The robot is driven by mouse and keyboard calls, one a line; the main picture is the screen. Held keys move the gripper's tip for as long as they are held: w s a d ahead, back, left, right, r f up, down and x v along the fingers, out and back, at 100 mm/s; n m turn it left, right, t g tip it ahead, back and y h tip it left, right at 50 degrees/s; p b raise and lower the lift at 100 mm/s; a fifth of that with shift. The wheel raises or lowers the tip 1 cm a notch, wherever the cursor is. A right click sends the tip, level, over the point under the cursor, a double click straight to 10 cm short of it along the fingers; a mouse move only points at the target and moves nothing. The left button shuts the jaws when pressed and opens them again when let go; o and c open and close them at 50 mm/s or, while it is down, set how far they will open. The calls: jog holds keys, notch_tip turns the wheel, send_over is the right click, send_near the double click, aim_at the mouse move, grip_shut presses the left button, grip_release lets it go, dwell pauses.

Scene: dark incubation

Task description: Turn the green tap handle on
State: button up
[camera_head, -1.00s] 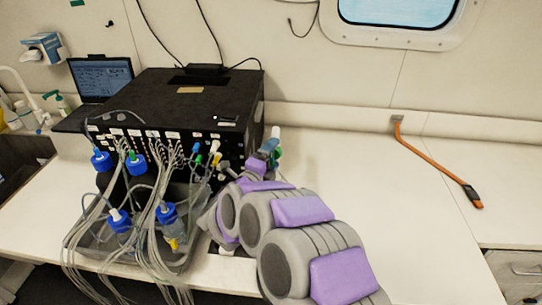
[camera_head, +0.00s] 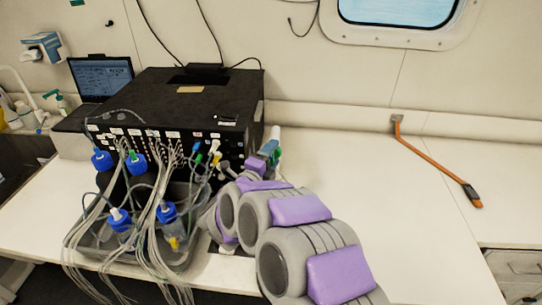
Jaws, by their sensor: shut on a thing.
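A small green fitting (camera_head: 197,159) shows on the front of the black box (camera_head: 185,100), low on its right side, beside blue, white and yellow fittings. It may be the green tap handle, but it is too small to be sure. My arm reaches in from the bottom, and my gripper (camera_head: 226,170) is at the box's lower right front, close to the yellow fitting. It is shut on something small. The fingertips are tiny here, and I cannot make out what lies between them.
Blue-capped bottles (camera_head: 118,219) with many thin tubes stand in a dark tray left of my arm. A blue and green item (camera_head: 270,149) is just behind my wrist. A laptop (camera_head: 102,78) is at the left.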

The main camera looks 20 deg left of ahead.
jog(key=shift+f, duration=0.2)
jog(key=n+t+p, duration=0.1)
jog(key=n, duration=0.2)
jog(key=n+p, duration=0.1)
jog(key=n, duration=0.1)
jog(key=shift+d+f+n+t+y, duration=0.1)
jog(key=shift+n+t+y, duration=0.3)
jog(key=shift+n+t+y+p, duration=0.55)
jog(key=shift+n+p, duration=0.2)
jog(key=shift+n, duration=1.15)
jog(key=shift+f, duration=0.1)
jog(key=o, duration=0.8)
jog(key=shift+c, duration=0.2)
jog(key=shift+o, duration=1)
jog(key=shift+r, duration=0.2)
jog(key=shift+s, duration=0.2)
